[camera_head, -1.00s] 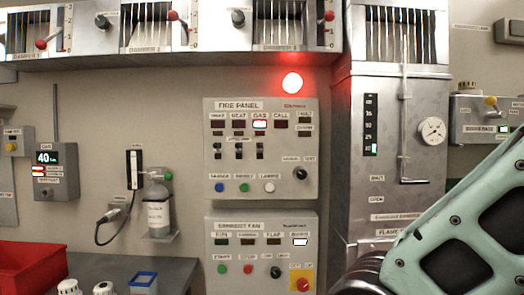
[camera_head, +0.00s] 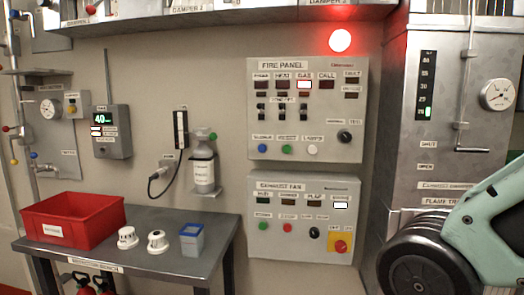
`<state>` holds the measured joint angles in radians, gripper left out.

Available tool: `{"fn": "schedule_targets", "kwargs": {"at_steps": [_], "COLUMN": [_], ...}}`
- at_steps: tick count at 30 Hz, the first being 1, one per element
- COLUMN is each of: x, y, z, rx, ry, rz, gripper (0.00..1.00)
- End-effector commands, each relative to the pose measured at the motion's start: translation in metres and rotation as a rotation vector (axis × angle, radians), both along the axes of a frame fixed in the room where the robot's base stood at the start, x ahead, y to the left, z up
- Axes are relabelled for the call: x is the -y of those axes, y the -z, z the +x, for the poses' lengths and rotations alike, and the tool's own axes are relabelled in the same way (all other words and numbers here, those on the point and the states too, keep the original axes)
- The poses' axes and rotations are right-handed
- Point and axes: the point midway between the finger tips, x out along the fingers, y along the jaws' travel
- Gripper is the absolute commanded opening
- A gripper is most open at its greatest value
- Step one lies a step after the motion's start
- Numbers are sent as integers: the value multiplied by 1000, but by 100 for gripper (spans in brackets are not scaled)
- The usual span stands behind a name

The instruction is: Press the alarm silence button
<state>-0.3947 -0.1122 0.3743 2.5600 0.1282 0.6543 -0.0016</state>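The fire panel (camera_head: 348,75) is a grey box on the wall, right of the picture's middle. Its bottom row has a blue button (camera_head: 261,148), a green button (camera_head: 286,149) and a white button (camera_head: 312,150). The small label above the blue button is blurred but looks like "silence". The "GAS" indicator (camera_head: 304,86) is lit white and red. A red alarm lamp (camera_head: 340,40) glows above the panel. Only my arm's links show at the lower right; my gripper is out of the picture.
The exhaust fan panel (camera_head: 280,252) hangs directly below. A bench (camera_head: 150,263) stands lower left, carrying a red bin (camera_head: 75,218), two white detectors and a blue box (camera_head: 192,240). A gas bottle (camera_head: 203,170) hangs left of the panel. A metal duct (camera_head: 392,130) stands right.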

Motion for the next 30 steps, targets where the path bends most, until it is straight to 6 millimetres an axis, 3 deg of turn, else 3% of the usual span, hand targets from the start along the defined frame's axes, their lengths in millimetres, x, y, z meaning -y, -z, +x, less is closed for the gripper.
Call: {"fn": "schedule_targets", "kwargs": {"at_steps": [1, 3, 30], "x": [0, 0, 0], "y": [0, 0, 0], "z": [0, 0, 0], "rx": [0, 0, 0], "ry": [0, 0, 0], "rz": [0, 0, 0], "gripper": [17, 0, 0]}}
